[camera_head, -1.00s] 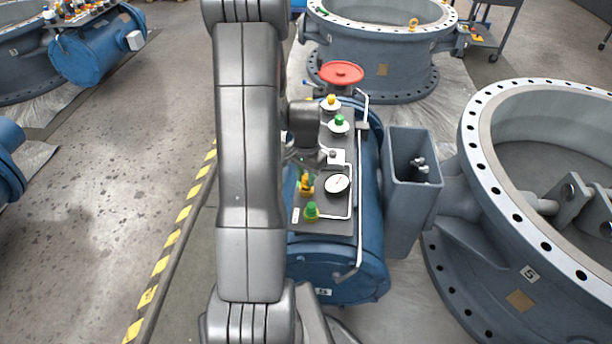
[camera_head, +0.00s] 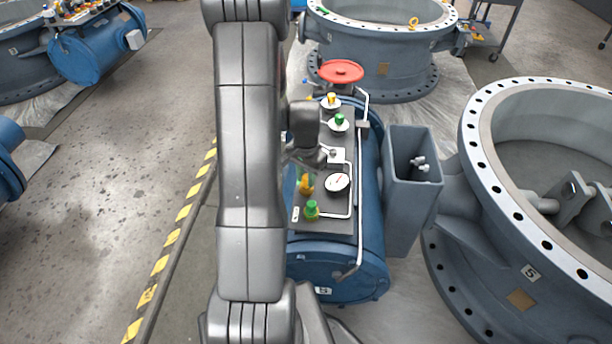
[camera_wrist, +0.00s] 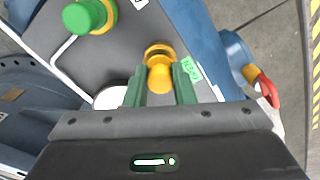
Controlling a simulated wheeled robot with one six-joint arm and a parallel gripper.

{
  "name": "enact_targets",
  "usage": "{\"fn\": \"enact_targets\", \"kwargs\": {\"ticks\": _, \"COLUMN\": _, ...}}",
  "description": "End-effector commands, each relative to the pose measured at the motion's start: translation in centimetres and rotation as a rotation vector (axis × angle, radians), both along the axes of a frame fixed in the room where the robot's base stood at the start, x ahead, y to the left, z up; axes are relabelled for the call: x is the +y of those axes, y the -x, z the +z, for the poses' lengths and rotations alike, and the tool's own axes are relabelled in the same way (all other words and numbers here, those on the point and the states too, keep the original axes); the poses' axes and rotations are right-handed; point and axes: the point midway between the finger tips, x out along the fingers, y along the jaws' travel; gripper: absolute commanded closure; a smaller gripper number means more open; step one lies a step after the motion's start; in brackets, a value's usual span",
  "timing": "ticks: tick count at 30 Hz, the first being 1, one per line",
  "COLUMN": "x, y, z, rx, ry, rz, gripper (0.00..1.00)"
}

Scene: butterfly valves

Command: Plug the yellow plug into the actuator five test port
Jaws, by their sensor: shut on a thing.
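The yellow plug (camera_head: 306,185) is at the left side of the dark panel on the blue actuator (camera_head: 352,268), whose end plate reads 5. In the wrist view my gripper (camera_wrist: 160,79) has its two green fingers shut on the yellow plug (camera_wrist: 160,76), one finger on each side. A yellow ring (camera_wrist: 158,50) shows at the far end of the plug. I cannot tell how deep the plug sits in it. In the head view my arm hides part of the gripper and panel.
A green plug (camera_head: 311,208) stands near the yellow one, with a round gauge (camera_head: 338,183) to the right. Another green plug (camera_head: 339,120), a yellow one (camera_head: 331,98) and a red handwheel (camera_head: 341,71) are farther back. A large valve body (camera_head: 485,210) stands right.

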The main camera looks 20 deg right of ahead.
Motion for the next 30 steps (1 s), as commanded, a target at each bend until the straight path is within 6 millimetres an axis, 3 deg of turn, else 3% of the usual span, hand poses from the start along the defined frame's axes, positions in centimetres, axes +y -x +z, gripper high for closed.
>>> {"fn": "enact_targets", "kwargs": {"ticks": 25, "x": 0.01, "y": 0.02, "z": -0.78, "rx": 0.001, "ry": -0.001, "rz": 0.0, "gripper": 0.97}}
{"fn": "enact_targets", "kwargs": {"ticks": 26, "x": 0.01, "y": 0.02, "z": -0.78, "rx": 0.001, "ry": -0.001, "rz": 0.0, "gripper": 0.71}}
{"fn": "enact_targets", "kwargs": {"ticks": 29, "x": 0.0, "y": 0.01, "z": -0.77, "rx": 0.0, "ry": 0.0, "rz": 0.0, "gripper": 0.52}}
{"fn": "enact_targets", "kwargs": {"ticks": 30, "x": 0.0, "y": 0.01, "z": -0.77, "rx": 0.0, "ry": 0.0, "rz": 0.0, "gripper": 0.52}}
